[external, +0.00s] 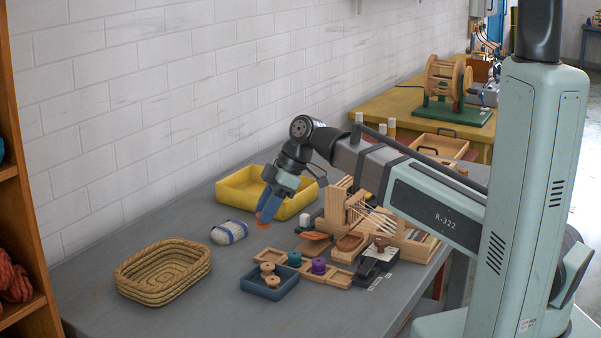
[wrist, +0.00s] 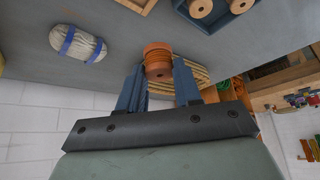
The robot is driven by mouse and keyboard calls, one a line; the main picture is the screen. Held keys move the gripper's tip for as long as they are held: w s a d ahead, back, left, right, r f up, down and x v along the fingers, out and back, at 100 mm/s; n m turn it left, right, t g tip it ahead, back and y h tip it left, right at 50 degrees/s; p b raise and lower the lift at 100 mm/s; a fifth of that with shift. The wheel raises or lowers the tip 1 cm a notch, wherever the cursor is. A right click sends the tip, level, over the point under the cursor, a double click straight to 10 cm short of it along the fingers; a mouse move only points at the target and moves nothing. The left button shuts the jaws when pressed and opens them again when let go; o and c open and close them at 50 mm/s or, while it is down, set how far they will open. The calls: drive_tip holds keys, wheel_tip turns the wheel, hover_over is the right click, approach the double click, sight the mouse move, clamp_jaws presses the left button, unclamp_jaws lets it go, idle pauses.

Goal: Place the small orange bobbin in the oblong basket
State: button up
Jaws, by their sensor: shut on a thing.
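The small orange bobbin (wrist: 158,62) is held between the two blue fingers of my gripper (wrist: 158,80) in the wrist view. In the external view my gripper (external: 269,207) is shut on the orange bobbin (external: 264,217) and holds it above the table, between the wool skein and the yellow tray. The oblong basket (external: 165,277) is woven and tan, and stands at the left front of the table. Its inside looks empty. In the wrist view part of the basket (wrist: 200,76) shows behind the bobbin and fingers.
A pale skein with blue bands (external: 229,232) lies between the basket and gripper. A yellow tray (external: 236,186) stands behind. A blue tray (external: 270,290) holds tan bobbins. A teal spool (external: 294,258), a purple spool (external: 318,265) and a wooden loom (external: 345,205) stand to the right.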

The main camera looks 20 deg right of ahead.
drive_tip(key=s+a+n, duration=0.1)
drive_tip(key=s+a, duration=0.3)
drive_tip(key=a, duration=0.3)
drive_tip(key=n+g, duration=0.2)
drive_tip(key=n, duration=0.1)
hover_over(158, 280)
drive_tip(key=w+d, duration=0.1)
drive_tip(key=d, duration=0.1)
drive_tip(key=shift+w+d+f, duration=0.1)
drive_tip(key=shift+f, duration=2.3)
drive_tip(key=shift+d+f, duration=0.1)
drive_tip(key=shift+f, duration=2.25)
drive_tip(key=shift+f, duration=0.15)
drive_tip(key=o, duration=1)
drive_tip(key=v, duration=1.2)
drive_tip(key=shift+a+r, duration=0.25)
drive_tip(key=shift+r, duration=0.05)
